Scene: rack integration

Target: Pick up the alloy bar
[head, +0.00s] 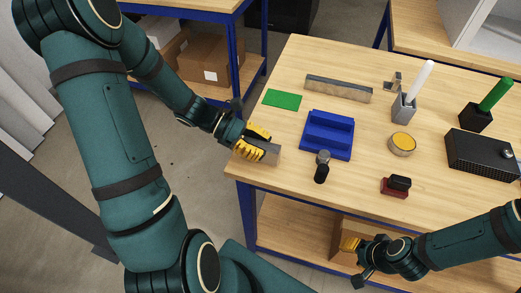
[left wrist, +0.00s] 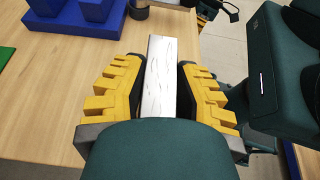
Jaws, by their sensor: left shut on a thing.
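The alloy bar (left wrist: 161,75) is a silvery block with dark scratches, lying lengthwise between the yellow fingers of my left gripper (left wrist: 155,95) in the left wrist view. In the head view, the left gripper (head: 256,143) is shut on the bar (head: 269,153) at the table's left edge. Fingers cover part of the bar, and I cannot tell whether it touches the tabletop. My right gripper (head: 357,250), with a yellow finger showing, is low in front of the table's front edge; its opening is unclear.
On the wooden table (head: 280,205) are a blue fixture (head: 328,135), a green plate (head: 283,99), a long grey bar (head: 338,89), a dark upright cylinder (head: 322,168), a round yellow-topped tin (head: 403,143), a red-and-black block (head: 396,186) and a black box (head: 482,154). Holders with white and green rods stand right.

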